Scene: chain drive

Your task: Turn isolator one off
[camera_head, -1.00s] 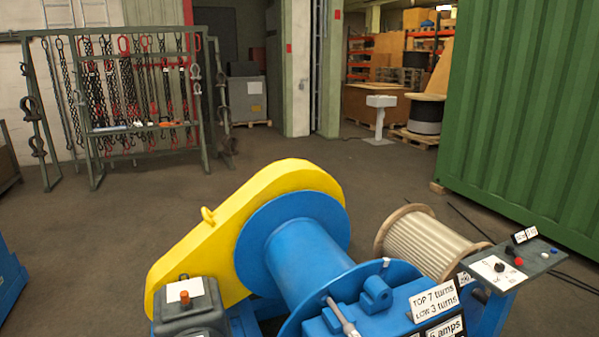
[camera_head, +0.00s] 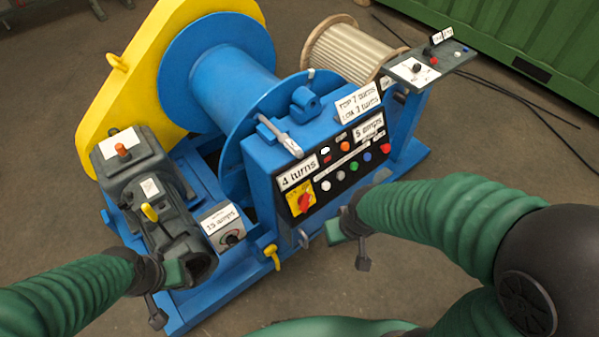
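A red rotary switch (camera_head: 305,202) on a yellow plate sits at the lower left of the black control panel (camera_head: 340,166) on the blue winch. It looks like an isolator, but I cannot read a number on it. A second knob, black and round (camera_head: 232,238), sits on a small grey box labelled "15 amps". My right gripper (camera_head: 348,248) is open and empty, below and right of the red switch, apart from it. My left gripper (camera_head: 168,297) looks open and empty, in front of the grey motor housing at the lower left.
The panel also has several coloured buttons (camera_head: 353,167) and white labels. A yellow-handled lever (camera_head: 271,255) sticks out below it. A side console (camera_head: 432,65) with a knob stands at the right. A rope drum (camera_head: 346,50) and loose cables lie behind. Floor is clear at front right.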

